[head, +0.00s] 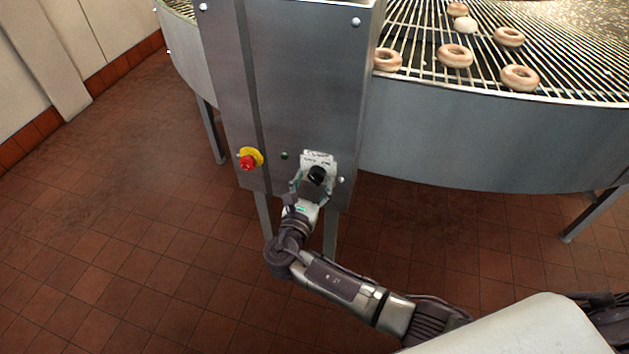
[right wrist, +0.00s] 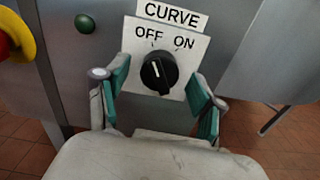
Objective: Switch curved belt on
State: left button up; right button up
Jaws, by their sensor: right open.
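The black rotary knob (right wrist: 158,73) sits on a white plate (right wrist: 190,58) marked OFF and ON, under a label (right wrist: 172,14) reading CURVE. Its white line points up and slightly left, toward the OFF side. In the head view the knob (head: 317,174) is low on the grey control box (head: 305,90). My right gripper (right wrist: 161,85) is open, its green-padded fingers to the left and right of the knob, apart from it. It also shows in front of the box in the head view (head: 311,186). My left gripper is not in view.
A red emergency button (head: 248,162) on a yellow base and a small green button (head: 284,156) are left of the knob. The curved belt (head: 420,58) carries several doughnuts behind and right of the box. The tiled floor (head: 130,220) at left is clear.

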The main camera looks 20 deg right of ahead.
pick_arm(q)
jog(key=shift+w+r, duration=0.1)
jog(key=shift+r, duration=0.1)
pick_arm(e)
jog(key=shift+w+d, duration=0.25)
jog(key=shift+w, duration=0.1)
jog(key=shift+c, duration=0.3)
jog(key=c, duration=1.1)
